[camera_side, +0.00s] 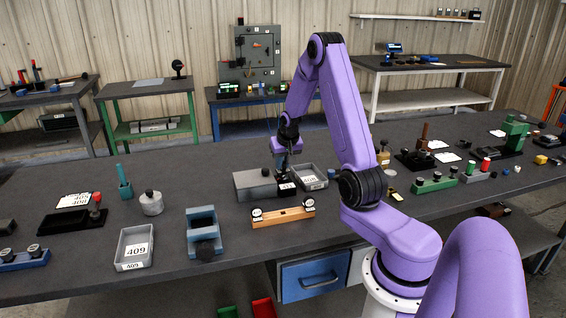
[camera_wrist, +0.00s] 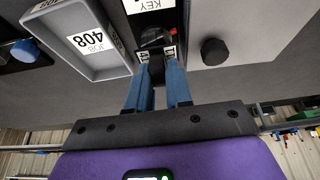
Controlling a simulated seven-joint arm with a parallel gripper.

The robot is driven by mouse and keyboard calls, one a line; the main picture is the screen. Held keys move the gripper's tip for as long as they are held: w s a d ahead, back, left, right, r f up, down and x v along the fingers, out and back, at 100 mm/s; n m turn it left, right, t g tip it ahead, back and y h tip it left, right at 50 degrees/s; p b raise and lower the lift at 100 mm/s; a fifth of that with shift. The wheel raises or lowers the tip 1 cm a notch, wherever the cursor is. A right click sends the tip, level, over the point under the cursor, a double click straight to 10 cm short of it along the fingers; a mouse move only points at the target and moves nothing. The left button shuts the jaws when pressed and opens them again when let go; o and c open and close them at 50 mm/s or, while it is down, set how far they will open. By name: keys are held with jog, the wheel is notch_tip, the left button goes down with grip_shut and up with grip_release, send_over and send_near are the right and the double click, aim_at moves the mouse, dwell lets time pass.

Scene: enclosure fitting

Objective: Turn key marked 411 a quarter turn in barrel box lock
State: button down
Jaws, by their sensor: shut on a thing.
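My gripper (camera_side: 284,168) reaches down to the front right of a grey box (camera_side: 252,187) on the dark bench. In the wrist view its two blue fingers (camera_wrist: 157,78) are shut on a small black key (camera_wrist: 157,68). Parts of a white number tag show on both sides of the key, but the full number is hidden. Past the fingertips is a dark lock face with a red part (camera_wrist: 153,36) and a white label reading KEY (camera_wrist: 147,4). How far the key sits in the barrel, and its turn angle, cannot be told.
A grey tray marked JOB 408 (camera_wrist: 128,66) stands close beside the lock. A black round knob (camera_wrist: 214,52) sits on the grey box. A wooden block with two dials (camera_side: 283,216) lies in front; a blue vise-like fixture (camera_side: 202,232) stands to the left.

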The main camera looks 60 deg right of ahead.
dwell(0.4)
jog(key=shift+m+g+h, duration=0.4)
jog(key=shift+m+g, duration=0.2)
jog(key=shift+m, duration=1.2)
jog(key=c, duration=1)
grip_release()
jog(key=shift+o, duration=0.2)
